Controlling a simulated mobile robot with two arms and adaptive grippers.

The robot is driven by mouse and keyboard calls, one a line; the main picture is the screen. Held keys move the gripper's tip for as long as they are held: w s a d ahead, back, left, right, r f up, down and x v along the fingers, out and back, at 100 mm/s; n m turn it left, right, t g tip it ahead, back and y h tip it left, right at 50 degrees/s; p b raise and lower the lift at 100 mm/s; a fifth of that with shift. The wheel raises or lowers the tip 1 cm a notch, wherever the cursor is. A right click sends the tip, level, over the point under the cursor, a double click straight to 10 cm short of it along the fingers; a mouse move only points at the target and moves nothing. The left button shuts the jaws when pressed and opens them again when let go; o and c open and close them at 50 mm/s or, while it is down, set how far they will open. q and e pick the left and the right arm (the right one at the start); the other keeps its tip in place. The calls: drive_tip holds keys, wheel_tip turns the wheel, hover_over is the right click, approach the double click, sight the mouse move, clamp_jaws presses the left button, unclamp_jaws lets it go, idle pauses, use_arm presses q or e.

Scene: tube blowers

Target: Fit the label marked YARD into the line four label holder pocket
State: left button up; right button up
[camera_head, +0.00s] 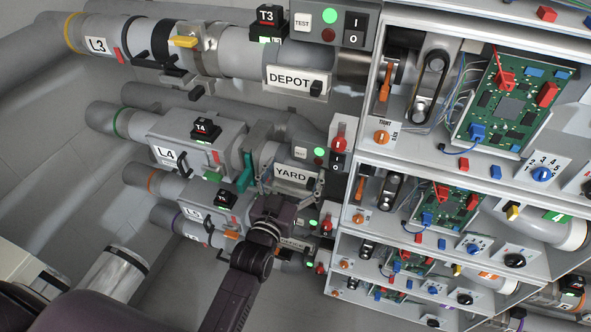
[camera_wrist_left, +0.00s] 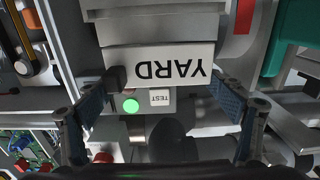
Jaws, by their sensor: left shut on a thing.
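The white label marked YARD (camera_head: 291,174) is at the front of the line four (L4) unit, on its right side, below the T4 tag. In the left wrist view, the YARD label (camera_wrist_left: 165,66) appears upside down. My left gripper (camera_head: 292,187) is shut on the label, with a blue-padded finger at each side edge in the wrist view (camera_wrist_left: 160,96). A pale holder part (camera_wrist_left: 160,30) lies directly against the label's far edge. I cannot tell how deep the label sits in the pocket. My right gripper is not in view.
The L4 housing (camera_head: 188,140) and a teal lever (camera_head: 245,172) are left of the label. A test and switch box (camera_head: 313,153) is close on the right. The DEPOT label (camera_head: 289,80) is on the line above. Shelves with circuit boards (camera_head: 505,100) fill the right.

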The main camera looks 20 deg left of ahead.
use_arm(q)
drive_tip(key=shift+f+b, duration=1.5)
drive_tip(key=shift+f, duration=0.65)
drive_tip(key=o, duration=1.2)
drive_tip(key=shift+c, duration=0.2)
drive_tip(key=s, duration=1.2)
drive_tip(key=shift+a, duration=0.2)
